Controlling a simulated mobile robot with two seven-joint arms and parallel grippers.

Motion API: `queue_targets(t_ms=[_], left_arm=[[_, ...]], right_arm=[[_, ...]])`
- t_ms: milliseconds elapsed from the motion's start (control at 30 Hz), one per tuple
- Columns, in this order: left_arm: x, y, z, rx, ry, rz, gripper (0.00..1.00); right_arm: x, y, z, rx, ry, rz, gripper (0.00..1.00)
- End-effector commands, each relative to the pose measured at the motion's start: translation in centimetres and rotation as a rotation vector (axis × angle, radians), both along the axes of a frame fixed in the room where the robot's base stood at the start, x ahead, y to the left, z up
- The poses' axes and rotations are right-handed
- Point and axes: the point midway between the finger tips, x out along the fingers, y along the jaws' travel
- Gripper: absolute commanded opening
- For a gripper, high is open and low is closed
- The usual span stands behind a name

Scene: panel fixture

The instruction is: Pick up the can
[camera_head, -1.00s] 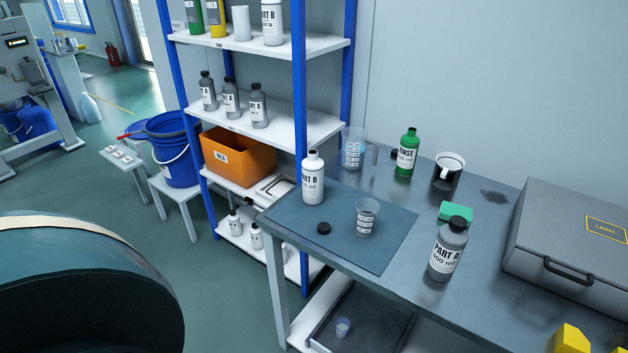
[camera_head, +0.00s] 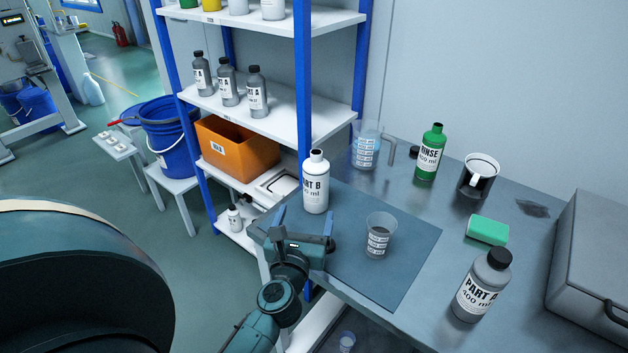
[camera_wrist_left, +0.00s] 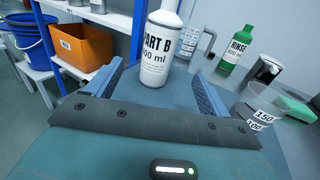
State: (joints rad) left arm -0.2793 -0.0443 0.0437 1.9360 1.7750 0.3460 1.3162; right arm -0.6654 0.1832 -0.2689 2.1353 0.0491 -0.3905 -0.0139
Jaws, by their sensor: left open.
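A white bottle marked PART B (camera_head: 316,186) stands upright on the dark mat (camera_head: 390,285). It is the container nearest my left gripper; no object is plainly labelled as a can. My left gripper (camera_head: 305,220) is open and empty, low at the near edge of the mat, just in front of the bottle. In the left wrist view the bottle (camera_wrist_left: 158,55) stands between and beyond the two fingertips (camera_wrist_left: 158,75), with no visible contact. My right gripper is not in view.
A clear measuring cup (camera_head: 379,236) stands on the mat right of the bottle. A blue shelf post (camera_head: 303,90) rises behind.

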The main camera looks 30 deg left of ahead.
Motion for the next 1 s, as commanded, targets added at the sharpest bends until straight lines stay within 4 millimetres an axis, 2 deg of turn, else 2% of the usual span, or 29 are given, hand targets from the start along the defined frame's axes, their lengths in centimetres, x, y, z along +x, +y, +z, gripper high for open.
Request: queue_targets(t_ms=[333, 567, 833, 1000], left_arm=[[5.6, 2.4, 0.1, -0.006, -0.004, 0.001, 0.81], [7.3, 3.1, 0.1, -0.006, -0.002, 0.001, 0.81], [10.8, 4.5, 0.2, -0.003, -0.002, 0.000, 0.81], [11.9, 4.9, 0.2, -0.006, -0.002, 0.000, 0.81]], right_arm=[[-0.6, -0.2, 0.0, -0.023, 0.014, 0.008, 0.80], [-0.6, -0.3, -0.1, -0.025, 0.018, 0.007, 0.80], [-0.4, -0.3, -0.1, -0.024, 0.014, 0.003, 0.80], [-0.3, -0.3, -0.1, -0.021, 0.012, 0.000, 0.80]])
